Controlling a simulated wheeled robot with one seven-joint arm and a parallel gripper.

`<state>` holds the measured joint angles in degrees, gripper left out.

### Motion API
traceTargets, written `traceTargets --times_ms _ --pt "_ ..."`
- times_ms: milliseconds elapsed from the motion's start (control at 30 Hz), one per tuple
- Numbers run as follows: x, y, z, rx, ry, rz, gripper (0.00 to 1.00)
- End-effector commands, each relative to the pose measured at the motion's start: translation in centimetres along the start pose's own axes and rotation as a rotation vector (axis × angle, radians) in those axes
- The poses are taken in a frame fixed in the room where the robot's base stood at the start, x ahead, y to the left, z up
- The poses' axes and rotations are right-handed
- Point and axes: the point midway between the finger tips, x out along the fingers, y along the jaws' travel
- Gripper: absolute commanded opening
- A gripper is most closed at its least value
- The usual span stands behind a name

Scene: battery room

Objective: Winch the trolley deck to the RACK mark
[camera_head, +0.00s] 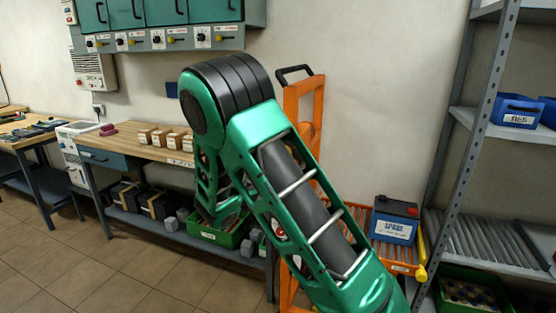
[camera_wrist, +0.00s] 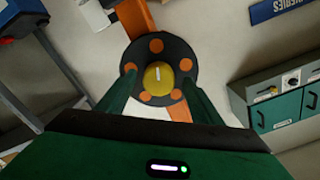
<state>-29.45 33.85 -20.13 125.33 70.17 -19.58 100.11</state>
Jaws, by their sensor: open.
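The orange trolley (camera_head: 304,100) stands behind my arm in the head view, its mast partly hidden. Its roller deck (camera_head: 397,262) carries a blue battery labelled SPARE (camera_head: 394,222). In the wrist view a dark round winch wheel (camera_wrist: 138,50) with several orange spots and a yellow hub (camera_wrist: 158,75) is straight ahead, upside of an orange mast part. My gripper (camera_wrist: 157,88) is open, with one green finger on each side of the hub, over the wheel's lower part. I cannot tell whether the fingers touch it. The head view hides my gripper and the wheel. I see no RACK mark.
A grey shelf rack (camera_head: 470,140) with blue bins (camera_head: 516,112) stands at the right, close to the deck. A workbench (camera_head: 140,150) with wooden blocks stands at the left. Green cabinets (camera_head: 160,14) hang on the wall. The tiled floor (camera_head: 110,270) at the front left is clear.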

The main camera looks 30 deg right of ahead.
Motion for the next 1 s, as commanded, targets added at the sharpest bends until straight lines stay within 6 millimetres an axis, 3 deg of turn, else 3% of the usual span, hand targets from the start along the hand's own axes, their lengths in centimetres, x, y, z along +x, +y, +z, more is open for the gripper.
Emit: traceTargets --times_ms 200,433,600,1000 --pt "-4.3 -0.2 0.2 -0.001 -0.005 -0.004 0.6" --pt "-7.6 -0.2 0.3 -0.002 -0.004 -0.003 0.6" --pt "-8.6 -0.2 0.3 0.0 -0.004 -0.002 0.6" --pt "-8.7 -0.1 0.3 -0.025 -0.003 -0.001 0.6"
